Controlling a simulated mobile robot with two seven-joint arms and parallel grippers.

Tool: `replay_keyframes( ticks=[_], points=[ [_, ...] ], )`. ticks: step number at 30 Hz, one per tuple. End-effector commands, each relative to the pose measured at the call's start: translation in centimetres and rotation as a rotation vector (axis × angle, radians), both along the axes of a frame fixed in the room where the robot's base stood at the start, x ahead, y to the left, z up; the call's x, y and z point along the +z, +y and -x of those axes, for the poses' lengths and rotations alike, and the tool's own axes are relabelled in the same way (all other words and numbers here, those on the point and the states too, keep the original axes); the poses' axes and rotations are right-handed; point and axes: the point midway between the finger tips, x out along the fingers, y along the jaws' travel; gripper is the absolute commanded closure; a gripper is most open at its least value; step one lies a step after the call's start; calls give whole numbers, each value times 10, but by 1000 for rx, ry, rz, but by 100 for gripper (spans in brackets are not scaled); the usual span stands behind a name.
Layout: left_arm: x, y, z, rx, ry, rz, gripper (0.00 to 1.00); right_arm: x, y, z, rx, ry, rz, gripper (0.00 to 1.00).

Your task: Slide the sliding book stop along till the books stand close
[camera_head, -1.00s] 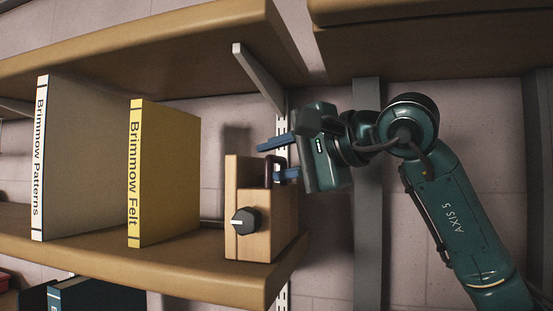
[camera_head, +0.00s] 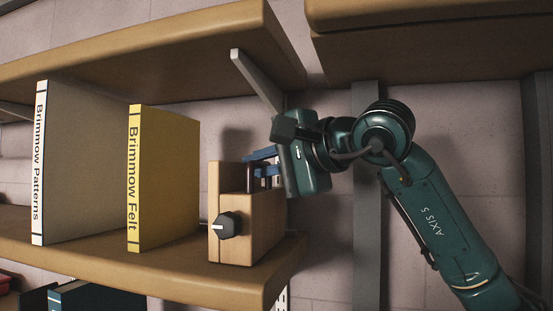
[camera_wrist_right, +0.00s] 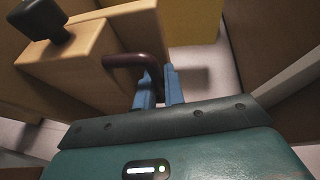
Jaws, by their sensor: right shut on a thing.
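The sliding book stop (camera_head: 252,222) is a light wooden block with a taller upright plate on its left side, a dark knob (camera_head: 225,225) on its front and a dark red handle on top. It stands on the shelf, right of the yellow book "Brimmow Felt" (camera_head: 165,178), with a gap between them. A pale book "Brimmow Patterns" (camera_head: 85,160) stands further left, also apart from the yellow book. My right gripper (camera_head: 264,165) is shut on the handle, which shows in the right wrist view (camera_wrist_right: 137,62) at its blue fingers. My left gripper is in no view.
The wooden shelf (camera_head: 180,275) ends just right of the stop. Another shelf (camera_head: 150,60) lies overhead with a grey bracket (camera_head: 257,80) below it. Darker books (camera_head: 95,297) stand on the level below.

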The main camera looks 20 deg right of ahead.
Motion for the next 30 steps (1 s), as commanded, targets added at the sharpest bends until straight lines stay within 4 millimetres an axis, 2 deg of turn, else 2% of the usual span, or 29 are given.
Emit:
replay_keyframes(
  ticks=[1,6,12,16,25,26,30],
  points=[
    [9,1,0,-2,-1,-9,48,6,14,-9,3,2,-1,100],
    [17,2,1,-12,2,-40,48,6,56,-37,3,1,-1,100],
    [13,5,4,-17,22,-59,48,4,91,-61,1,-1,-3,100],
    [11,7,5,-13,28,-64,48,3,99,-66,-1,-4,-3,100],
    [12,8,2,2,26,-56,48,2,99,-67,-2,-5,-3,100],
    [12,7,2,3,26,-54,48,2,99,-67,-2,-5,-3,87],
    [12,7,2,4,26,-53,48,2,99,-67,-2,-4,-3,76]
  ],
)
